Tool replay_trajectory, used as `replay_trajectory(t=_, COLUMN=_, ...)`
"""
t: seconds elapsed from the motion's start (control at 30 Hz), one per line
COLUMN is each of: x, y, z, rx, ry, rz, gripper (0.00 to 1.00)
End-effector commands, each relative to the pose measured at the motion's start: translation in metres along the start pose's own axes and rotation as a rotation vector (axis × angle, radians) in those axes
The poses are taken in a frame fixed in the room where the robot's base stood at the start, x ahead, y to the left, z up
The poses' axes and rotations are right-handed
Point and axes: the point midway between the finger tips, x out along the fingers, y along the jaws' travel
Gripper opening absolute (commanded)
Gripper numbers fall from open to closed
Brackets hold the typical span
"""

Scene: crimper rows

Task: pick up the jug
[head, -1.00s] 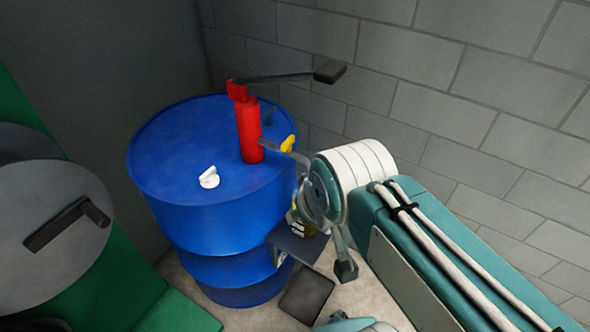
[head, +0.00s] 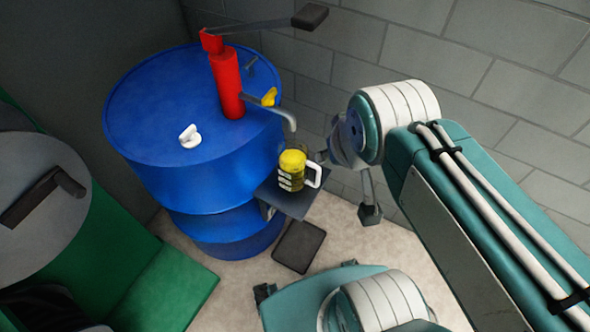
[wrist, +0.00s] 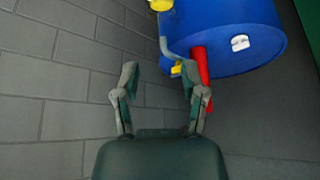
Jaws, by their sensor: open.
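The jug (head: 292,172) has yellow contents and a white handle on its right side. It stands upright on a dark shelf (head: 292,203) at the side of the blue barrel (head: 150,130), below the pump's spout. In the wrist view, a yellow thing at the top edge (wrist: 161,5) looks like part of the jug, mostly cut off. My gripper (wrist: 160,82) is open and empty, with its two fingers apart. In the head view, it is right of the jug, apart from it and partly hidden by my arm.
A red hand pump (head: 228,85) with a long lever rises from the barrel top, near yellow and white caps. A grey block wall (head: 430,45) stands close behind. Green machinery (head: 165,285) is at left. A dark pad (head: 299,247) lies on the floor.

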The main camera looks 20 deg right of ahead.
Motion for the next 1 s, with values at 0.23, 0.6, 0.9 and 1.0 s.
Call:
replay_trajectory(t=0.23, x=0.000, y=0.000, z=0.000, rx=0.000, ry=0.000, rz=0.000, gripper=0.54)
replay_trajectory(t=0.6, x=0.039, y=0.009, z=-0.030, rx=0.079, ry=-0.046, rz=0.051, gripper=0.44)
replay_trajectory(t=0.9, x=0.119, y=0.021, z=-0.068, rx=0.195, ry=-0.098, rz=0.120, gripper=0.44)
replay_trajectory(t=1.0, x=0.150, y=0.023, z=-0.076, rx=0.228, ry=-0.114, rz=0.136, gripper=0.44)
